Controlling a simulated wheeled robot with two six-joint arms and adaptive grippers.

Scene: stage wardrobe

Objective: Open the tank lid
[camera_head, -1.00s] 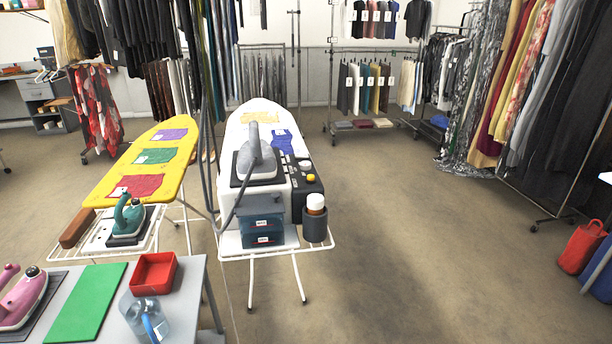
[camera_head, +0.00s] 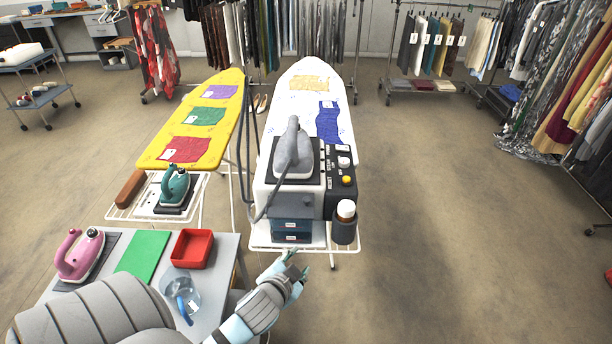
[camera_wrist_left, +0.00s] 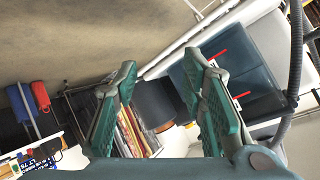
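A white and black steam station (camera_head: 262,199) sits on the near end of the white ironing board (camera_head: 312,85), with a grey iron (camera_head: 293,152) on top. Its side panel has a pale round cap (camera_head: 344,162) and a yellow knob (camera_head: 348,181). I cannot tell for certain which part is the tank lid. My right gripper is out of view.
A capped bottle (camera_head: 346,208) stands in a dark grey cup (camera_head: 343,233) at the rack's right. A grey table (camera_head: 225,258) at the left holds a red tray (camera_head: 193,248), a clear jug (camera_head: 180,297) and a pink iron (camera_head: 79,256). The floor at right is clear.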

